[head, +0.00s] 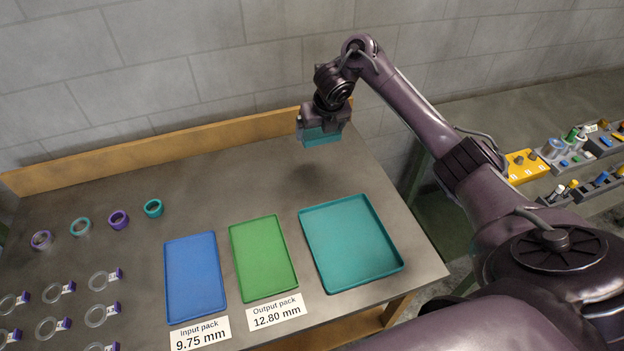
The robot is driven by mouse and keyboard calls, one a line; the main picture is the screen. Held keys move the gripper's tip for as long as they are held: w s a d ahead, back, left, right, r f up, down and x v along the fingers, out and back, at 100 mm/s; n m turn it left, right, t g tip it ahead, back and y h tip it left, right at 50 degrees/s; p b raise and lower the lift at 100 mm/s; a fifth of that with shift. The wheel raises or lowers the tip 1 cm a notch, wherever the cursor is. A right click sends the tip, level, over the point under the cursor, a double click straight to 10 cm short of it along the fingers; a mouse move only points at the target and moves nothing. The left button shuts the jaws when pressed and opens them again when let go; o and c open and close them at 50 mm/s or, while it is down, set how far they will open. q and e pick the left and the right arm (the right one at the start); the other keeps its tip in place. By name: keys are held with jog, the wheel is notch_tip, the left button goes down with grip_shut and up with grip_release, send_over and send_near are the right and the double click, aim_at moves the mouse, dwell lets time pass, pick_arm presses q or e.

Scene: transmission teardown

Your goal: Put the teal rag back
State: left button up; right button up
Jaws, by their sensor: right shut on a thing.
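The teal rag (322,136) is a flat teal piece at the tips of my right gripper (320,128). My right gripper is shut on it and holds it above the back right part of the table, with a shadow on the tabletop below. A teal tray (350,243) lies empty at the right front of the table, nearer than the gripper and apart from it. My left gripper is not in view.
A blue tray (195,278) and a green tray (263,258) lie empty beside the teal one, labelled "Input pack" and "Output pack". Several rings and tagged clear rings sit at the left. A wooden ledge (160,157) runs along the back. Another bench with parts stands right.

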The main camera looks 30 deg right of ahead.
jog(key=b, duration=0.3)
send_over(318, 176)
jog(key=s, duration=0.1)
notch_tip(318, 176, down, 6)
jog(key=f+b, duration=0.4)
jog(key=shift+s+a+f, duration=0.15)
jog(key=shift+a+f, duration=0.1)
jog(key=shift+a, duration=0.1)
jog(key=shift+f+b, duration=0.4)
jog(key=shift+d+f, duration=0.1)
jog(key=shift+f, duration=0.1)
notch_tip(318, 176, down, 4)
jog(key=shift+f, duration=0.25)
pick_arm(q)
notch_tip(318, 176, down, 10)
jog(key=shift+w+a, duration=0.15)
pick_arm(e)
jog(key=shift+f+b, duration=0.1)
jog(key=shift+b, duration=0.3)
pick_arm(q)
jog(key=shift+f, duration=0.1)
pick_arm(e)
jog(key=o, duration=0.6)
